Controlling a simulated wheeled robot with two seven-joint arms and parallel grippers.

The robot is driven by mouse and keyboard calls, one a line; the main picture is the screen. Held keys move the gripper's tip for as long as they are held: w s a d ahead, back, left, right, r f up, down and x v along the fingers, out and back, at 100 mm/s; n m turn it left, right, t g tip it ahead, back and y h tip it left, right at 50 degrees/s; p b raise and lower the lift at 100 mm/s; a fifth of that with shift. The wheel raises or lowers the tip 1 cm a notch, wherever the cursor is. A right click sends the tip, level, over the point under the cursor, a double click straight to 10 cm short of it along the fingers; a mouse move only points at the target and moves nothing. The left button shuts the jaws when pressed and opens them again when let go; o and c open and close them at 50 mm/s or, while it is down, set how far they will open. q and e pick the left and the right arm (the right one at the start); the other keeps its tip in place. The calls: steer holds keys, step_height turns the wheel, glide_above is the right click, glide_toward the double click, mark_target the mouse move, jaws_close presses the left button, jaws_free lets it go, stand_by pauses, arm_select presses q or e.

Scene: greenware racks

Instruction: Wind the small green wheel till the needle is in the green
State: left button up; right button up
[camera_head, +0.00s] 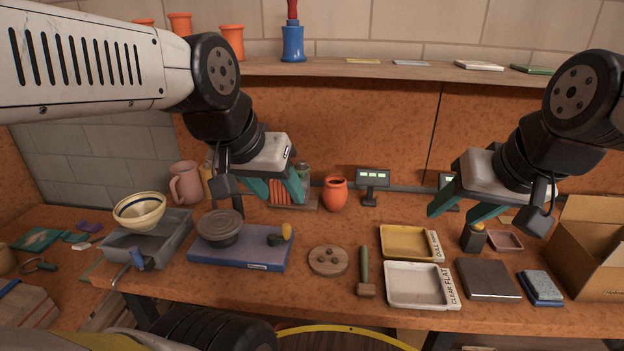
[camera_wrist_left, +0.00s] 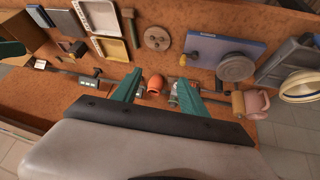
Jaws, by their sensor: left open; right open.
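I cannot make out a small green wheel or a needle dial in either view. The area behind my left gripper (camera_head: 284,202) is partly hidden by its fingers. That gripper is open and empty above the back of the bench, with a red-ribbed object (camera_head: 279,190) showing between its fingers. My right gripper (camera_head: 488,214) is open and empty over the right back of the bench. A small stand with green-lit displays (camera_head: 372,178) stands at the back, right of the vase.
A grey basin (camera_head: 119,247) holds a bowl. A yellow tray (camera_head: 384,254), white tray (camera_head: 418,303), mallet (camera_head: 365,268) and cardboard box (camera_head: 595,260) are on the bench. A shelf (camera_head: 440,76) runs above.

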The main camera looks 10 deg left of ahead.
arm_select(q)
steer(key=w+a+m+y, duration=0.3)
steer(key=w+a+m, duration=0.1)
steer(key=w+m, duration=0.4)
steer(key=m+t+y, duration=0.2)
steer(key=m+y, duration=0.1)
steer(key=m, duration=1.8)
glide_toward(301, 162)
steer(key=w+f, duration=0.1)
steer(key=x, duration=0.7)
steer(key=shift+w+a, duration=0.2)
steer(key=shift+w, duration=0.05)
jaws_close()
steer(key=shift+s+m, duration=0.1)
steer(key=shift+m, duration=0.3)
